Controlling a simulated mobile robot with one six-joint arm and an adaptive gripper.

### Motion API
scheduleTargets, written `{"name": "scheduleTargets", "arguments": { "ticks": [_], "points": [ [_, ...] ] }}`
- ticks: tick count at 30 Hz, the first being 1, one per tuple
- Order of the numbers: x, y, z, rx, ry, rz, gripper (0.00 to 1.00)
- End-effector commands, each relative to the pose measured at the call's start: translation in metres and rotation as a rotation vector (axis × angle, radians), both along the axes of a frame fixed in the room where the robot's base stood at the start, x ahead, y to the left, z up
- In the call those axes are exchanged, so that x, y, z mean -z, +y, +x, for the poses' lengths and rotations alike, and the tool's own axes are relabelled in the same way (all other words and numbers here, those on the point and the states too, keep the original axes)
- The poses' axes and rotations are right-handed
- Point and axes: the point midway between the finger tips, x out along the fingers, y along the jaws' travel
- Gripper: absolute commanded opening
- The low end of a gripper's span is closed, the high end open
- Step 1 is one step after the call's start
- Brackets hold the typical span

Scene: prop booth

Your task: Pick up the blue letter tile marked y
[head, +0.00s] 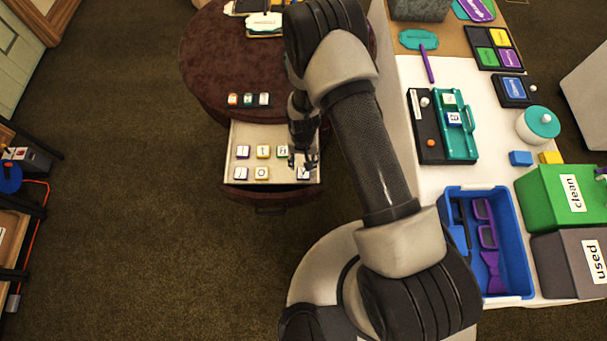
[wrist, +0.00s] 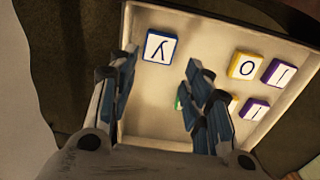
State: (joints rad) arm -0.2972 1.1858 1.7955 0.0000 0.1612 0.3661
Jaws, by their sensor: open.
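The blue-edged white letter tile marked y (wrist: 160,47) lies flat in the open drawer (wrist: 206,42), near one corner, in the wrist view. In the head view the tile (head: 304,174) is at the drawer's front right, partly hidden by my gripper (head: 304,160). In the wrist view my gripper (wrist: 161,66) is open and empty, its fingers spread above the drawer. The tile shows between and just beyond the fingertips, with no contact visible.
Other tiles share the drawer: a yellow O tile (wrist: 246,66), a purple tile (wrist: 279,71), another purple tile (wrist: 254,108), and a green one (wrist: 179,101) partly hidden by a finger. The drawer walls stand close around the y tile. More tiles (head: 249,100) lie on the round table (head: 215,60).

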Motion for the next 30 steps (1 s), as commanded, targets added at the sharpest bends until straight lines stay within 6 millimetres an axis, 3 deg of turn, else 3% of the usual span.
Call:
{"name": "scheduleTargets", "arguments": {
  "ticks": [3,11,21,28,30],
  "points": [
    [0.02,0.0,0.0,0.0,0.0,0.0,0.45],
    [0.033,0.0,0.0,0.0,0.0,0.0,0.45],
    [0.079,-0.001,-0.004,0.0,0.0,0.0,0.45],
    [0.079,-0.001,-0.003,0.0,-0.002,0.0,0.45],
    [0.079,-0.001,-0.003,0.0,-0.001,0.0,0.41]
  ]
}}
